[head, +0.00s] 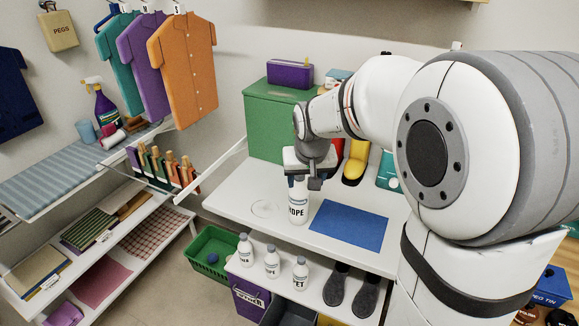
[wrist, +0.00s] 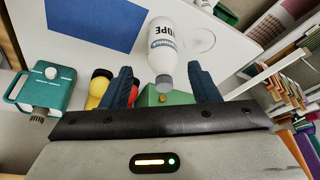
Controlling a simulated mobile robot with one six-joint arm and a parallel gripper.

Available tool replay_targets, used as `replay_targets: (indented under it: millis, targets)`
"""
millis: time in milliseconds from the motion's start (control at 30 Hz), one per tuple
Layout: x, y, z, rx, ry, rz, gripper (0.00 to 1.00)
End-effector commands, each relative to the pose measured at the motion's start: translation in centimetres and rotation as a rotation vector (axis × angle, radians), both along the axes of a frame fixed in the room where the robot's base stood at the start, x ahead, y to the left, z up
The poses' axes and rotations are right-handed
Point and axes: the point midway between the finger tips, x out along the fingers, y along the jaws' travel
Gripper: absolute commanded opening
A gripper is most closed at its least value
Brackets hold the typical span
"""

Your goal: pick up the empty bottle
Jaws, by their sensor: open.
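A white bottle (head: 298,206) with a dark "HDPE"-like label stands upright on the white table. Whether it is empty cannot be seen. My gripper (head: 312,180) is at the bottle's top, partly hiding it in the head view. In the wrist view the bottle (wrist: 163,40) lies between the two blue fingers of my gripper (wrist: 160,72), with a gap on each side. The fingers are open and hold nothing. Three smaller white bottles stand on the lower shelf: a left one (head: 244,250), a middle one (head: 272,263) and a right one (head: 300,274).
A blue mat (head: 349,225) lies right of the bottle and a faint clear ring (head: 263,208) left of it. A green box (head: 270,125) stands behind. A yellow-and-black boot-like item (head: 355,162) and a teal container (head: 388,172) stand at the back right.

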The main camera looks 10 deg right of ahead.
Motion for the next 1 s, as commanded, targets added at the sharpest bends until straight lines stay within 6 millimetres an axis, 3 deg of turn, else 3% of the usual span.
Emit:
replay_targets:
  millis: [100, 233, 1000]
  targets:
    - [3.4, 0.1, 0.6, 0.0, -0.017, -0.005, 0.55]
    - [5.4, 0.2, 0.4, 0.001, -0.032, -0.007, 0.55]
    - [9.4, -0.1, -6.6, 0.002, -0.036, -0.006, 0.55]
